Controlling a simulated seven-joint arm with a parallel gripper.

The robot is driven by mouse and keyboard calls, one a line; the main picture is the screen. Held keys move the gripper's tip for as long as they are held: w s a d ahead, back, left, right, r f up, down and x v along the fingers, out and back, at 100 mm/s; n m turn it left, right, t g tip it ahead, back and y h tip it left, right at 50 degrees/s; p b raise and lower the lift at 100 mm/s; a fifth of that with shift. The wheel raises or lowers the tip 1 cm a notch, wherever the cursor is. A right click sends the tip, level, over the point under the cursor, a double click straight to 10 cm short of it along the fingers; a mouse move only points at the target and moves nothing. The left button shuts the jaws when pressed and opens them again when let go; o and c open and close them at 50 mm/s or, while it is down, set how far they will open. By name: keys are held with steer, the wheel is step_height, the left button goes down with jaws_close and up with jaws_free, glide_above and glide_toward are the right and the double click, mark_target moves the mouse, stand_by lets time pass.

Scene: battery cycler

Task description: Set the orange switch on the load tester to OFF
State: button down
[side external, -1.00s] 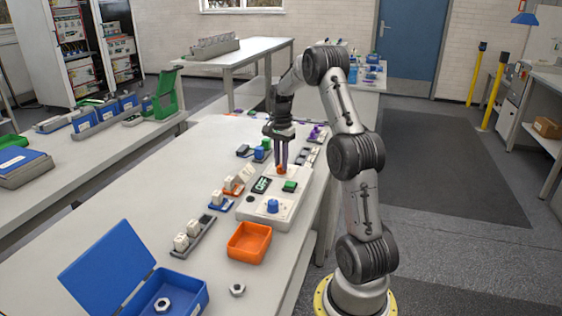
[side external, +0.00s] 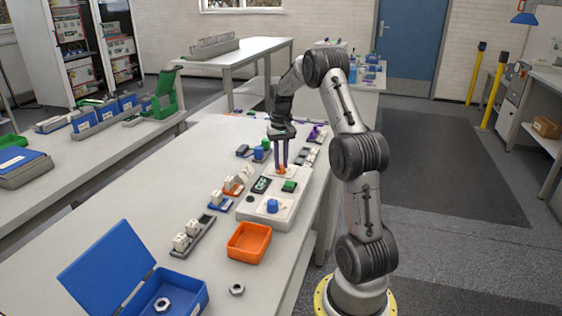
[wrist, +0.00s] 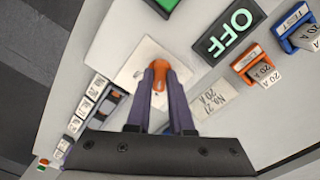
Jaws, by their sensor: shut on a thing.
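The load tester (side external: 288,208) is a pale box on the long table. Its dark display (side external: 262,185) reads OFF in green, clear in the wrist view (wrist: 229,33). The orange switch (wrist: 159,83) sits on a white plate on the tester. My gripper (side external: 282,168) points down over the far end of the tester. Its two purple fingers are shut on the orange switch, one on each side of it. The fingers hide part of the switch, so I cannot tell its exact tilt.
On the tester are a green part (side external: 289,186) and a blue knob (side external: 272,206). An orange bin (side external: 250,242) stands in front of it. Small labelled parts line its left side. A blue open box (side external: 172,297) and a nut (side external: 237,289) are nearer the front.

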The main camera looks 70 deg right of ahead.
mark_target(281, 165)
steer(key=shift+r+n, duration=0.1)
steer(key=shift+n, duration=0.4)
steer(key=c, duration=0.8)
jaws_free()
step_height(281, 165, up, 14)
stand_by(0.4)
